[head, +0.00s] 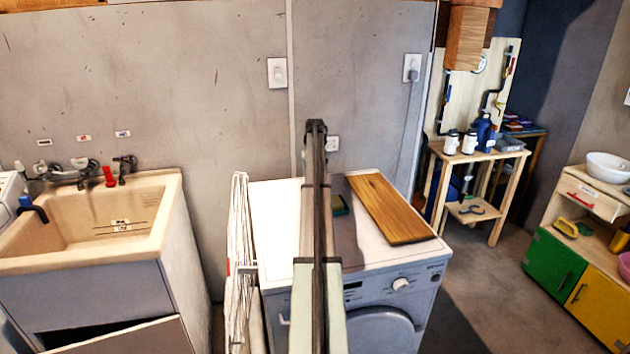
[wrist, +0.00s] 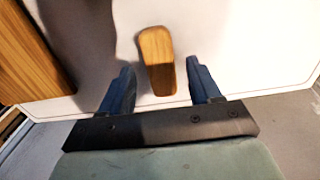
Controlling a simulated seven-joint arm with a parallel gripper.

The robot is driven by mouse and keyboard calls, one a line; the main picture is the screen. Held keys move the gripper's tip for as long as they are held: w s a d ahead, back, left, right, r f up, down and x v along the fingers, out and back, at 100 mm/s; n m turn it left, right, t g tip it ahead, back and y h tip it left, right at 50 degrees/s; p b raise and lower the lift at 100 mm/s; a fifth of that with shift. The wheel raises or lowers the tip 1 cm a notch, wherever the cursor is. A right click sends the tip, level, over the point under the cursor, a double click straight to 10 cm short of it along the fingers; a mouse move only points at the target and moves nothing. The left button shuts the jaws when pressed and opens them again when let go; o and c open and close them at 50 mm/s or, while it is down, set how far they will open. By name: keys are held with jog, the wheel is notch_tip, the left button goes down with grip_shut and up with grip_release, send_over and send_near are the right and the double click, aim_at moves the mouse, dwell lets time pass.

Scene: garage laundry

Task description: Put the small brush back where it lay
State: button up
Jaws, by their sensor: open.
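A small wooden piece with a rounded end, which looks like the small brush (wrist: 157,62), shows in the wrist view over the white top of the washing machine (head: 270,215). Its near end lies between the two fingers of my gripper (wrist: 162,88). The fingers are spread, with a gap visible on each side of it. I cannot see bristles, nor tell for sure whether it rests on the white top. In the head view my arm hides most of this spot. A small dark green patch beside the arm there is too small to identify.
A wooden board (head: 390,207) lies on the right of the machine top; it also shows at the left of the wrist view (wrist: 25,55). A folded drying rack (head: 239,265) stands at the machine's left side. A sink (head: 95,225) is further left. White surface is clear around the wooden piece.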

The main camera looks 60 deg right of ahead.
notch_tip(320, 180, up, 10)
dwell(0.4)
jog(key=shift+f, duration=0.1)
dwell(0.4)
